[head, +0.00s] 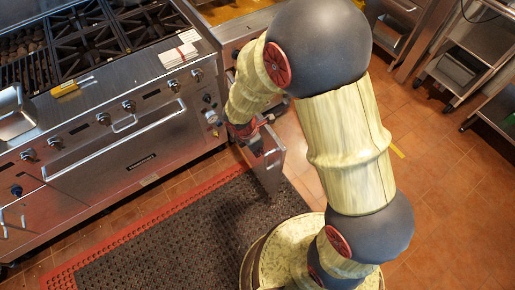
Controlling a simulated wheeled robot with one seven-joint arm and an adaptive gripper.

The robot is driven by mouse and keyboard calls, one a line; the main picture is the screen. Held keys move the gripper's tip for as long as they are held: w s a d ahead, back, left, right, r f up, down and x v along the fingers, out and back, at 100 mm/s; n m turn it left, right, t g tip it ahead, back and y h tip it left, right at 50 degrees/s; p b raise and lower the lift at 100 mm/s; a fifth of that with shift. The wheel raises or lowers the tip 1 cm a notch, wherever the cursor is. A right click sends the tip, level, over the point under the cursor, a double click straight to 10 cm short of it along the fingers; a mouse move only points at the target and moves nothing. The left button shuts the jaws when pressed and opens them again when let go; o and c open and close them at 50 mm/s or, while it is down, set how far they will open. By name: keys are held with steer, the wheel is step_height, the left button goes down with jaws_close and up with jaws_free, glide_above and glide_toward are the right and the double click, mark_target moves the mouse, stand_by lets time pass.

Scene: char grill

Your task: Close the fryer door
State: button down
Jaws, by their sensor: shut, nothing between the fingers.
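The fryer (231,32) stands at the top middle, to the right of the range, with yellow-brown oil showing at its top. Its door, a grey metal panel (271,168), stands swung open and sticks out from the front over the floor. My gripper (254,143) is shut and empty. It points down at the upper edge of the door, close to its top left corner. I cannot tell whether it touches the door. My arm hides much of the fryer's front and the door's hinge side.
A steel range (130,127) with knobs and a long handle fills the left. A dark rubber mat (170,235) with a red border lies before it.

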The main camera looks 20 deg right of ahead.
steer(key=shift+w+d+f+b, duration=0.2)
steer(key=shift+d+f+b, duration=0.25)
steer(key=shift+d+f, duration=0.3)
steer(key=shift+w+d+f+b, duration=0.25)
steer(key=shift+d+f+b, duration=0.3)
steer(key=shift+d, duration=0.3)
steer(key=shift+w+d+f+b, duration=0.2)
steer(key=shift+d+f+b, duration=0.2)
steer(key=shift+d+f, duration=0.35)
steer(key=shift+d+r, duration=0.1)
steer(key=shift+d, duration=0.05)
